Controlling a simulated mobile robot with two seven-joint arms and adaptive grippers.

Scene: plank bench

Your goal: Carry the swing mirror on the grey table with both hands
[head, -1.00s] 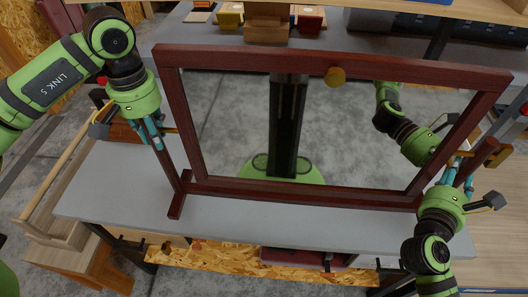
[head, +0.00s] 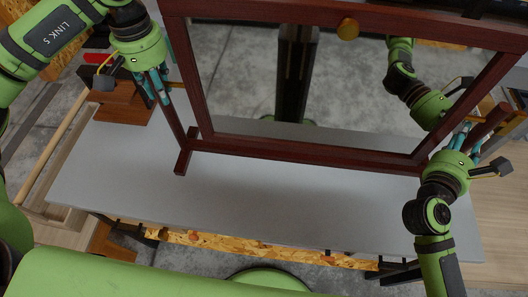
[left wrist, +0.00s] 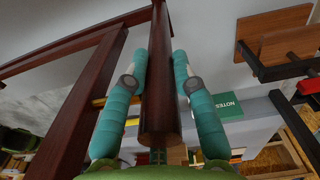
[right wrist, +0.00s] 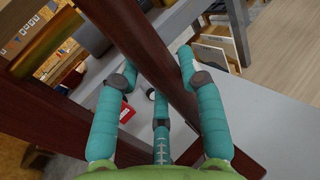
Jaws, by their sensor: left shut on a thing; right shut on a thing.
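The swing mirror (head: 305,152) has a dark red wooden frame and stands upright at or just above the grey table (head: 270,205); whether its feet touch the top I cannot tell. Its glass reflects my own green arm. My left gripper (head: 168,84) is shut on the mirror's left post, which runs between the teal fingers in the left wrist view (left wrist: 158,90). My right gripper (head: 462,140) is shut on the right post, seen between the fingers in the right wrist view (right wrist: 160,75). The mirror's top edge is partly cut off in the head view.
The front of the grey table is bare. A pale wooden frame (head: 60,165) lies along the left side. Wooden planks (head: 505,190) are at the right.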

